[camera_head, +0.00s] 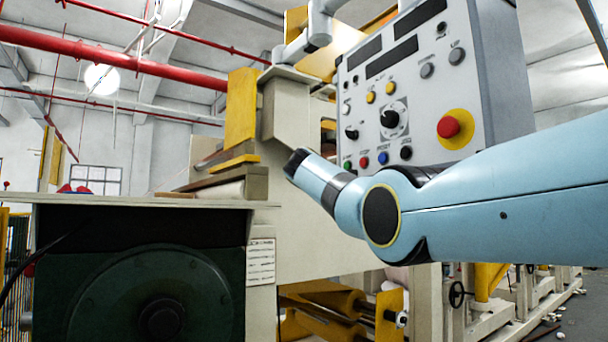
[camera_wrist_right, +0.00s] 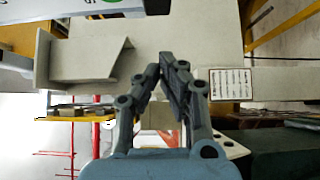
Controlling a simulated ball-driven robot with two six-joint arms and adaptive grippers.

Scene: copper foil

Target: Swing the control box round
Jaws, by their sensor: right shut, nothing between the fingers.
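The control box (camera_head: 462,95) is a pale grey panel with dark displays, knobs, coloured buttons and a red emergency stop on a yellow ring. It hangs at the upper right of the head view, with its front turned to the left. My light blue right arm crosses in front of and below it, hiding part of its lower edge. In the right wrist view my right gripper (camera_wrist_right: 161,68) is shut and empty, its fingertips together in front of a beige machine face. A grey edge at the top left there may be part of the box. My left gripper is out of view.
A beige machine frame (camera_head: 310,225) stands behind my arm. A dark green motor housing (camera_head: 150,290) under a flat ledge (camera_head: 140,202) fills the lower left. Yellow rollers (camera_head: 335,300) and a black handwheel (camera_head: 457,294) are low down. A label (camera_wrist_right: 230,84) is right of the fingers.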

